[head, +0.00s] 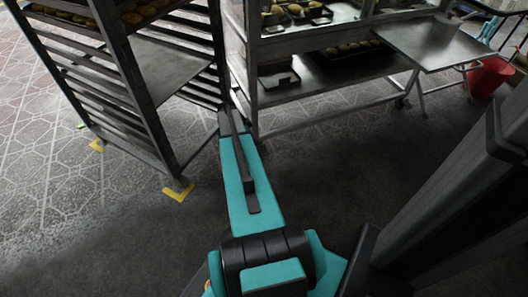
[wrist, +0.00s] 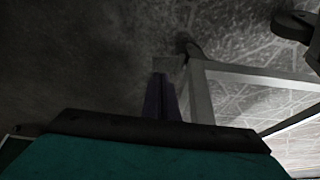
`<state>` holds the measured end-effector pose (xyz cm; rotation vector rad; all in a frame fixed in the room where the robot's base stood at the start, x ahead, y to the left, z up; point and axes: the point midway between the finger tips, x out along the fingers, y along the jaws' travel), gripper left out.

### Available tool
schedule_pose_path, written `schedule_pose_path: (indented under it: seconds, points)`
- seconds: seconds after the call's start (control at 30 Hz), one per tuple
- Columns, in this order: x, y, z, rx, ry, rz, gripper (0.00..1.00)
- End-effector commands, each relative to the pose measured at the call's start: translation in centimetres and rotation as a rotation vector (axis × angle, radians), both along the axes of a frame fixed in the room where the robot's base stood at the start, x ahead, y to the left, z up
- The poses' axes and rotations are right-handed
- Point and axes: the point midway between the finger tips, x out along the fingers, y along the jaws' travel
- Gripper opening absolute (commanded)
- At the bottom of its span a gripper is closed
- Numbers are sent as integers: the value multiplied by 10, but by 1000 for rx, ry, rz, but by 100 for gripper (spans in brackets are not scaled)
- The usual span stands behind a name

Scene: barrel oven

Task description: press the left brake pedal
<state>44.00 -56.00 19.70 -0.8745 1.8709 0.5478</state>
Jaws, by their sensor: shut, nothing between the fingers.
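A dark caster (wrist: 188,46) shows at the frame's corner, just beyond the fingertips. I cannot tell whether the fingers touch anything. In the head view, my teal arm reaches forward between the tray rack (head: 143,105) and the metal counter (head: 300,88); the gripper's tips are not clear there.
A second caster (wrist: 295,24) is at the upper right of the wrist view. A side table (head: 440,45) and a red bucket (head: 488,77) stand at the far right. The dark floor (head: 330,165) right of my arm is clear.

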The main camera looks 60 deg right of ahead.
Motion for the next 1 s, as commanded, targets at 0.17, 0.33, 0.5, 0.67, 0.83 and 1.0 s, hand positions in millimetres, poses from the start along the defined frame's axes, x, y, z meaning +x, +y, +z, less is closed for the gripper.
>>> schedule_pose_path:
  seconds: [0.17,0.33,0.5,0.67,0.83,1.0]
  points:
    - [-1,-1,-5,1,1,0,0]
    - [-5,-5,-16,1,1,0,0]
    - [-9,-11,-30,1,1,0,0]
    - [-13,-16,-44,1,1,-1,0]
    - [-17,-20,-56,1,1,0,0]
    - [-20,-23,-62,1,1,0,0]
